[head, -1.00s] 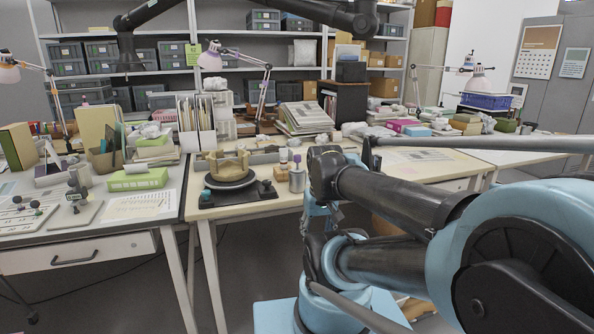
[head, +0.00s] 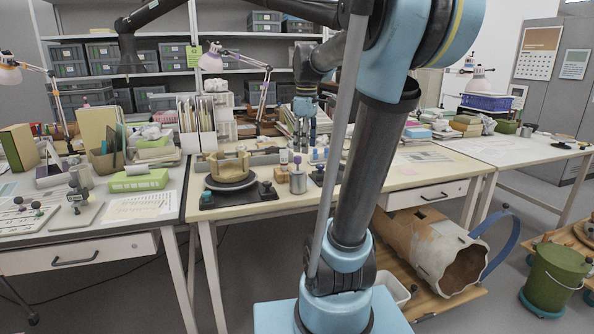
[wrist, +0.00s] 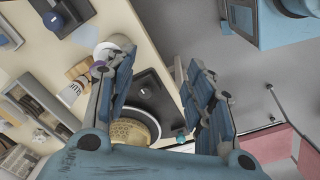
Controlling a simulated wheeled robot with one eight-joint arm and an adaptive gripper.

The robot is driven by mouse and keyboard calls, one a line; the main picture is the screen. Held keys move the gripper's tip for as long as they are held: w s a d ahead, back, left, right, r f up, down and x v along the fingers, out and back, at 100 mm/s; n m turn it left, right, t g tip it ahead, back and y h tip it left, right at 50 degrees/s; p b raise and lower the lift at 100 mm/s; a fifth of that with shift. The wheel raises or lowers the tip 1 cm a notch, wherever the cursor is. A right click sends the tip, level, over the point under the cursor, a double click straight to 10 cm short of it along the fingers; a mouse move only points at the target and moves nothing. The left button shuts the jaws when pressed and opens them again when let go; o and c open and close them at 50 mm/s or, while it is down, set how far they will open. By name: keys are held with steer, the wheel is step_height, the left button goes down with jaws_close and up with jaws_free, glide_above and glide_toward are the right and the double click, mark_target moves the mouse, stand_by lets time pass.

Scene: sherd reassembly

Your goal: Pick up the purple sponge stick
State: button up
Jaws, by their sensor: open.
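A metal canister (head: 297,181) stands on the middle table, right of the turntable. A small purple tip (head: 297,159) shows just above it, likely the purple sponge stick; its lower part is hidden. My gripper (head: 305,128) is above the table's back part, above and apart from the canister. In the wrist view my gripper (wrist: 160,95) points down with its two fingers spread and nothing between them. A pale round rim, likely the canister (wrist: 107,48), lies beside the left finger, which partly covers it.
A tan, partly built bowl (head: 228,166) sits on a dark turntable (head: 230,181) left of the canister. A white-bristled brush (wrist: 72,92) lies near the left finger. Books and papers crowd the table's back. A green bucket (head: 555,275) stands on the floor at right.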

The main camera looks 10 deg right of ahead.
mark_target(298, 161)
steer(key=w+r+n, duration=0.3)
steer(key=w, duration=0.3)
steer(key=w+r+n, duration=0.3)
steer(key=w, duration=0.4)
steer(key=shift+g, duration=0.4)
step_height(298, 161, down, 17)
steer(key=shift+s+f, duration=0.15)
steer(key=shift+f, duration=0.05)
steer(key=c, duration=0.9)
